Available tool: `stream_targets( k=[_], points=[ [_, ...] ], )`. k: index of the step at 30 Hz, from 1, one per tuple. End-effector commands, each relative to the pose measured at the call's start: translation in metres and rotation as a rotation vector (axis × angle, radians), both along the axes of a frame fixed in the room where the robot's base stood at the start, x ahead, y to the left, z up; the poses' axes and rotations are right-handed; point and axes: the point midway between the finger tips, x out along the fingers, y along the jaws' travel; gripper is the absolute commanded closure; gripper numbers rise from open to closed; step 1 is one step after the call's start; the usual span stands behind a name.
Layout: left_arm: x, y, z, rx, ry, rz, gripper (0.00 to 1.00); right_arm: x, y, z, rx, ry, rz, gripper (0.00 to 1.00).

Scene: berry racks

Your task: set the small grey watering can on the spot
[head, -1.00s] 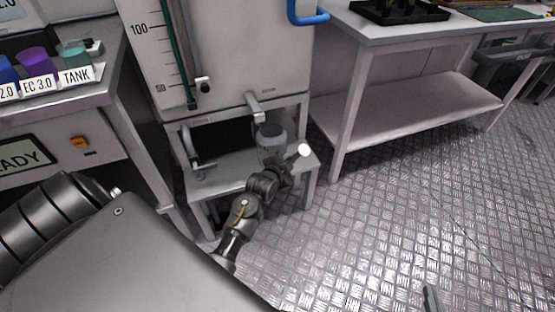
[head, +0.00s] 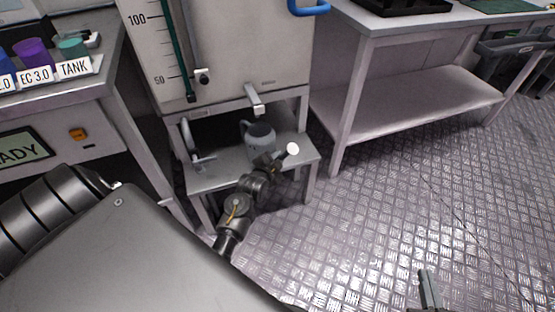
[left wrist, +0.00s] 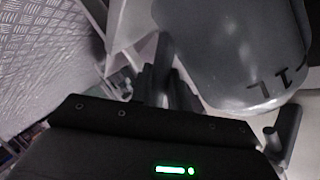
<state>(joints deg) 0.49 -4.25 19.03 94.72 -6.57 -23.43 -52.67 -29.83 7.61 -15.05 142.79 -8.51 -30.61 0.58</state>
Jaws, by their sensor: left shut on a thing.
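The small grey watering can (head: 260,145) is over the low grey stand (head: 222,178), below the tank's tap (head: 255,101). Its round white spout end (head: 292,149) points right, toward the front. My left gripper (head: 264,164) is shut on the can from the front. The can's grey body with dark markings (left wrist: 235,45) fills the upper right of the left wrist view, beside the fingers (left wrist: 165,80). I cannot tell whether its base touches the stand. No marked spot shows clearly. Part of my right gripper (head: 429,288) shows at the bottom right; its jaws are unclear.
The white tank (head: 225,45) with a level scale stands above and behind the can. A lever-like fitting (head: 190,145) is left of it on the stand. A side bench (head: 75,95) holds coloured cups. A two-tier table (head: 420,110) stands right. The patterned floor is open.

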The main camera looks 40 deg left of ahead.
Motion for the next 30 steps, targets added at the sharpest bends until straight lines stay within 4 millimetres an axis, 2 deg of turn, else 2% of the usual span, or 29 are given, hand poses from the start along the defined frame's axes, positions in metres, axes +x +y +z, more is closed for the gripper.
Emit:
stream_targets(
  k=[13,30],
  points=[
    [0.0,0.0,-0.014,0.001,-0.001,0.0,1.0,-0.002,0.015,0.027,0.074,-0.159,0.048,1.0],
    [0.0,0.0,-0.016,0.0,-0.001,0.0,1.0,-0.003,0.017,0.03,0.084,-0.177,0.053,1.0]
  ],
)
